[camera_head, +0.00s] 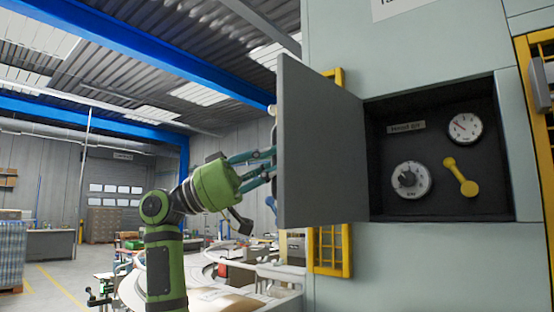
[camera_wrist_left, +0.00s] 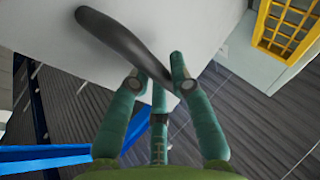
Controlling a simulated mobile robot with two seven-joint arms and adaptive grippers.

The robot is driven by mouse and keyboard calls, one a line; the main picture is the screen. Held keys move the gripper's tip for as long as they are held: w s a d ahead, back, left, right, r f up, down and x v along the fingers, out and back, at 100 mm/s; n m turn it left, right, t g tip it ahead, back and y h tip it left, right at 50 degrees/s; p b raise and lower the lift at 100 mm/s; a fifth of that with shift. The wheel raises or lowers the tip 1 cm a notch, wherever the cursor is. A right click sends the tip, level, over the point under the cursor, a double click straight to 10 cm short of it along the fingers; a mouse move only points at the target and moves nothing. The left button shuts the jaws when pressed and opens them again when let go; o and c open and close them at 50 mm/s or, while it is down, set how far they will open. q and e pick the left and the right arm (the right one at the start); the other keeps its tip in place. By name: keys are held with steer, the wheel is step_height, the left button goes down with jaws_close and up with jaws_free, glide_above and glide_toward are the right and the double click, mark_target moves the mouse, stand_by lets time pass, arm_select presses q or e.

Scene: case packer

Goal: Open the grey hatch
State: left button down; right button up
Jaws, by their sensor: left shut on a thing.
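The grey hatch (camera_head: 322,150) stands swung wide open in the head view, its door sticking out to the left of a dark recess (camera_head: 440,198) in the pale machine wall. My left gripper (camera_head: 266,166) is at the door's free edge, on its outer face, partly hidden by the door. In the left wrist view a dark curved handle (camera_wrist_left: 112,32) crosses the pale hatch face (camera_wrist_left: 185,25), and my left gripper (camera_wrist_left: 160,82) is shut on it. My right gripper is not in view.
The recess holds two gauges, the upper one (camera_head: 464,128) and the lower one (camera_head: 410,180), and a yellow lever (camera_head: 461,178). A yellow grille (camera_head: 331,250) is below the door. A conveyor and cluttered tables stand behind my left arm.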

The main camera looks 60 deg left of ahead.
arm_select(q)
steer(key=c, duration=1.1)
jaws_free()
steer(key=shift+a, duration=0.1)
steer(key=v, duration=1.2)
